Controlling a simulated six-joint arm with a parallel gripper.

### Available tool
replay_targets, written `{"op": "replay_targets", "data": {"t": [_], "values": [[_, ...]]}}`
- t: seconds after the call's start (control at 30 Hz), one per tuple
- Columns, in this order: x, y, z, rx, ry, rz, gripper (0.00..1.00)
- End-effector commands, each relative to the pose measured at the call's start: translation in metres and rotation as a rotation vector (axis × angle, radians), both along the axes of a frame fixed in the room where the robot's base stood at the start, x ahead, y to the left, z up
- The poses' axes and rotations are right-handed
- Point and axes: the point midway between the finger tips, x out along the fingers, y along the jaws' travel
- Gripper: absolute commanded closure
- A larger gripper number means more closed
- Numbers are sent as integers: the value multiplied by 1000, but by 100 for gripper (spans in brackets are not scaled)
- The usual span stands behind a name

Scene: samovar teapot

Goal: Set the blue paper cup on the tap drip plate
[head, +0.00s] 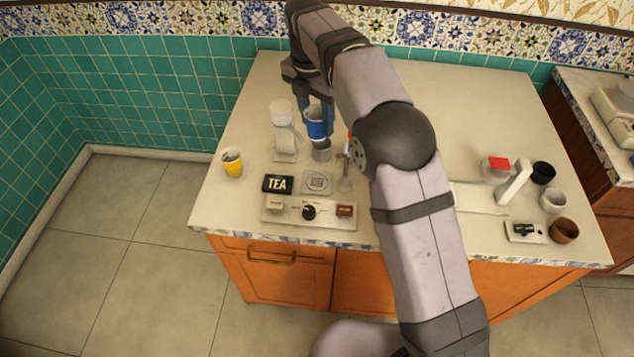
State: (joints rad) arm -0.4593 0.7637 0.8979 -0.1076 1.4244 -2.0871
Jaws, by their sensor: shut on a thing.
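The blue paper cup (316,130) is upright between the fingers of my gripper (316,112), which is shut on it. It is held over the left part of the counter, just behind a small grey cylinder (321,153) in the picture. I cannot tell whether the cup touches that cylinder. A square plate with a round pattern (317,182), which looks like a drip plate, lies nearer the counter's front, below the cup in the picture. A small upright metal fitting (344,180) stands right of the plate, partly beside my arm.
A white dispenser (283,120) stands close left of the cup. A yellow cup (232,162) stands further left. A black TEA sign (278,184) and a control panel with a knob (309,212) lie near the front. Several bowls and a white device (515,183) stand right.

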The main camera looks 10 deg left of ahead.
Motion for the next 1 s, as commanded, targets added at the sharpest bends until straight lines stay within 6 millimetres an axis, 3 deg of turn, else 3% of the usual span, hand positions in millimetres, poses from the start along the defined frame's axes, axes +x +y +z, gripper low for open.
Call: {"op": "replay_targets", "data": {"t": [0.27, 0.7, 1.0], "values": [[0, 0, -17, -1, 2, 1, 67], [-1, -1, -111, -2, 4, 1, 67], [0, 0, -141, -1, -1, 0, 67]]}}
